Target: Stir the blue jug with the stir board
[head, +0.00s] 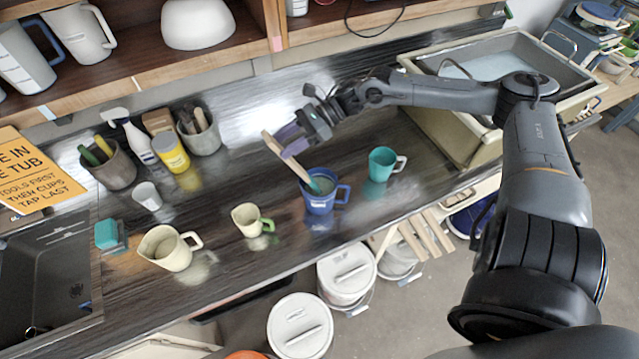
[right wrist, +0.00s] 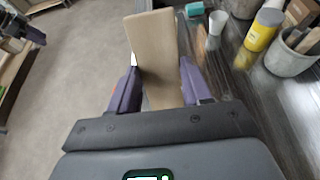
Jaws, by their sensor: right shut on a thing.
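The blue jug (head: 319,202) stands upright on the dark counter, its handle to the right. The stir board (head: 272,143) is a flat tan wooden slat with a teal lower end. It leans at a slant, its lower end inside the blue jug's mouth; the tip is hidden inside. My right gripper (head: 294,139) is shut on the stir board, above and left of the jug. In the right wrist view the tan board (right wrist: 156,50) sits between the purple fingers of my right gripper (right wrist: 157,85).
A teal mug (head: 381,166) stands right of the jug. A small cream jug (head: 247,219) and a larger cream jug (head: 165,250) stand to its left. A yellow canister (head: 171,153) and tool pots (head: 115,169) stand at the back left. A basin (head: 455,119) is at the right.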

